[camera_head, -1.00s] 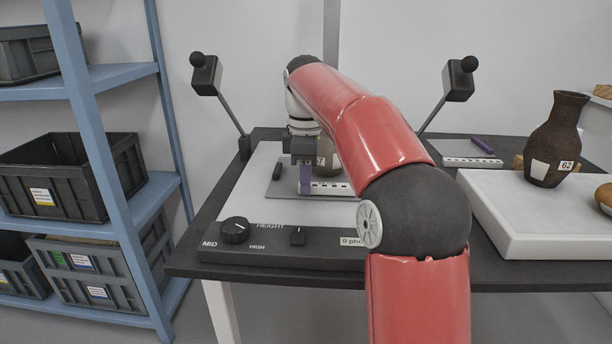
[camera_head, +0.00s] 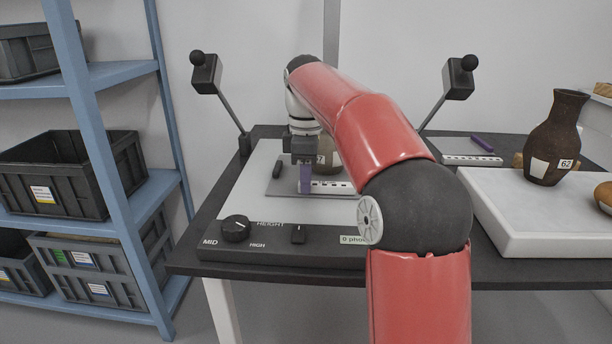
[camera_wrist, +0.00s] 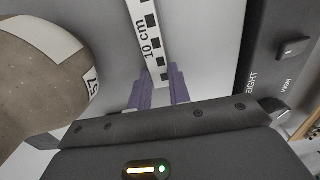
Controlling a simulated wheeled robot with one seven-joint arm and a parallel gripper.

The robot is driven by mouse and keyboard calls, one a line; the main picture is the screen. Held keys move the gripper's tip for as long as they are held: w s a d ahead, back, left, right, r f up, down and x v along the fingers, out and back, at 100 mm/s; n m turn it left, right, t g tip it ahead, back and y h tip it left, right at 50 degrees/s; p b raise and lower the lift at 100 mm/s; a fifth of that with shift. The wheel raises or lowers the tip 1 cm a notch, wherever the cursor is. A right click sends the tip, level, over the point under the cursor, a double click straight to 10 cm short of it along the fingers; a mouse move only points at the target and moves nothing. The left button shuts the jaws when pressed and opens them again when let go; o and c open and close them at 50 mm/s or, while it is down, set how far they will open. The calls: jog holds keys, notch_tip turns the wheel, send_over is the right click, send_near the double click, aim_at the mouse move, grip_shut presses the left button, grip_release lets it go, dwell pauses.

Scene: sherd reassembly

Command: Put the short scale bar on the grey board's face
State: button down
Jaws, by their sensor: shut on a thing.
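My gripper (camera_head: 305,188), with purple fingers, is low over the grey board (camera_head: 284,188). In the wrist view my gripper (camera_wrist: 159,82) is shut on the near end of a white scale bar (camera_wrist: 148,30) with black squares and "10 cm" on it. The scale bar (camera_head: 335,187) also shows in the head view, lying level and reaching right from the fingers over the board. I cannot tell whether it touches the board. The bar's far end is cut off in the wrist view.
A round pot labelled 57 (camera_wrist: 40,70) stands close beside the bar, partly hidden by my arm in the head view. A control panel with a knob (camera_head: 236,229) runs along the front. Another scale bar (camera_head: 472,161) and a dark vase (camera_head: 552,140) are at right.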

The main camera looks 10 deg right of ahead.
jog(key=c, duration=0.7)
grip_release()
jog(key=shift+c, duration=0.2)
notch_tip(320, 180, up, 3)
jog(key=p, duration=0.3)
jog(key=shift+f, duration=0.2)
jog(key=shift+r, duration=2.2)
